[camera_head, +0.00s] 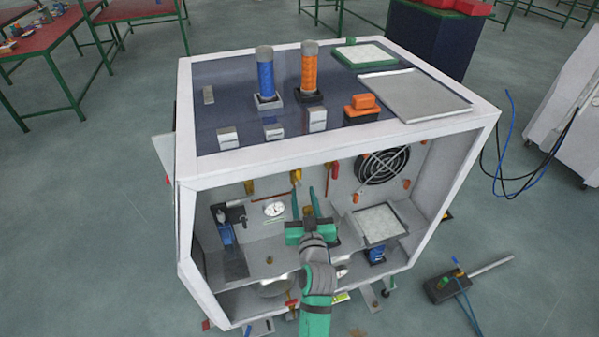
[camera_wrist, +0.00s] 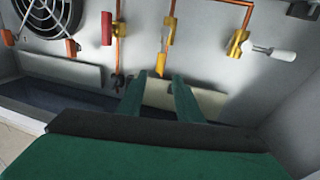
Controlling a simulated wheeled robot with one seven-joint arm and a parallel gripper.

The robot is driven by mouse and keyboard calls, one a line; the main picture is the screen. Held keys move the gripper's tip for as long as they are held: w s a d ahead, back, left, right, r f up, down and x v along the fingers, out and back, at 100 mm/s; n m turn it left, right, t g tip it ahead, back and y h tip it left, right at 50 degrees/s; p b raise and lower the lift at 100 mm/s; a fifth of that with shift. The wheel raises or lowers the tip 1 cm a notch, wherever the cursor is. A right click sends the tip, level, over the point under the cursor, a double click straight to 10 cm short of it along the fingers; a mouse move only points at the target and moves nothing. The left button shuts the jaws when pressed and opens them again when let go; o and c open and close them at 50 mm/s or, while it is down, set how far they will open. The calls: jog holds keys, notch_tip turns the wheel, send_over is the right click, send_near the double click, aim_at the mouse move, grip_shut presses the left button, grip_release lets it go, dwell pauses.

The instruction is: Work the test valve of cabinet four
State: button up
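The cabinet (camera_head: 340,150) is a white box with an open front, with pipes and valves on its inner back wall. No marking shows which valve is the test valve. The wrist view shows a red-handled valve (camera_wrist: 107,28), a yellow valve (camera_wrist: 171,24), a small yellow fitting (camera_wrist: 161,64) and a yellow valve with a white handle (camera_wrist: 238,43). My gripper (camera_head: 305,203) reaches inside the cabinet, its green fingers pointing at the back wall. In the wrist view my gripper (camera_wrist: 160,80) is open, with a gap between the fingers. The small fitting appears between the fingertips; contact cannot be told.
A round fan grille (camera_head: 382,166) and a pressure gauge (camera_head: 275,209) are on the back wall. A white-topped box (camera_head: 379,223) stands right of my gripper. Blue (camera_head: 265,76) and orange (camera_head: 310,72) cylinders stand on top. Tools lie on the floor in front.

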aim_at(299, 174)
jog(key=w, duration=0.3)
jog(key=w+a, duration=0.1)
jog(key=w, duration=0.6)
jog(key=shift+w+a, duration=0.15)
jog(key=shift+w, duration=0.2)
jog(key=shift+c, duration=0.6)
grip_shut()
